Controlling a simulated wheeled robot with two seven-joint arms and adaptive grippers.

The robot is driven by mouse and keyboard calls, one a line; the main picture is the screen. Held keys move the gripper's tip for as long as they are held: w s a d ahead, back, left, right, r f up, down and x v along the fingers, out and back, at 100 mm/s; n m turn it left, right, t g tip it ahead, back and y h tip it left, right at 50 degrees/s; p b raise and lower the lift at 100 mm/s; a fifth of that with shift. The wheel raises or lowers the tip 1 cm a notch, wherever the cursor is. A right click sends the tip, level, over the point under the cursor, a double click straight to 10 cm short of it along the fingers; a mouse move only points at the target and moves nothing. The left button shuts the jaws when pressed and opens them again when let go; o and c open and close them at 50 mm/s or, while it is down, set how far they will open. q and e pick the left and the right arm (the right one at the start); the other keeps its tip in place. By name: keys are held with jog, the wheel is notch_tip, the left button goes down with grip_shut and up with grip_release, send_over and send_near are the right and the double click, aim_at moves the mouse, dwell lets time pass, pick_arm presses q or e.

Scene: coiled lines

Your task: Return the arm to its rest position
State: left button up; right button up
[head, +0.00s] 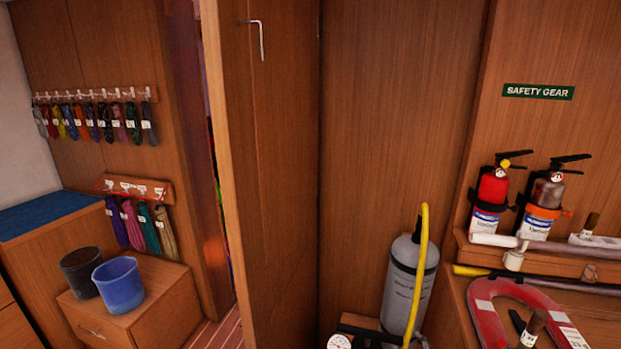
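Neither of my grippers and no part of my arms shows in the head view. The coiled lines (98,123) hang in several colours from an upper row of hooks on the left wall. A lower rack (138,188) holds several more coiled lines (140,228), in purple, green and tan. Whether either gripper holds anything cannot be seen.
A wooden door (268,170) stands partly open in the middle. A blue bucket (118,285) and a dark bucket (80,270) stand on a low cabinet (165,310). A grey cylinder (408,285), two extinguishers (490,195) and a red horseshoe-shaped float (486,318) are on the right.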

jog(key=s+a+f+m+g+y, duration=0.15)
jog(key=s+f+g, duration=0.25)
jog(key=s, duration=0.4)
jog(key=s+a+f+m+g+y, duration=0.1)
jog(key=s+f+m+g, duration=0.1)
jog(key=s+f+g, duration=0.45)
jog(key=s+d+f+t, duration=0.1)
jog(key=s+f, duration=0.1)
jog(key=f, duration=1.4)
jog(key=s+f+t, duration=0.1)
jog(key=s+f, duration=0.1)
jog(key=f, duration=1.4)
jog(key=s+d+f, duration=0.3)
jog(key=s+f, duration=0.6)
jog(key=s, duration=0.2)
jog(key=s+d+f+g, duration=0.1)
jog(key=s+d+f, duration=0.1)
jog(key=s+f, duration=0.8)
jog(key=shift+s+d, duration=0.35)
jog(key=shift+d, duration=0.05)
jog(key=shift+g, duration=0.25)
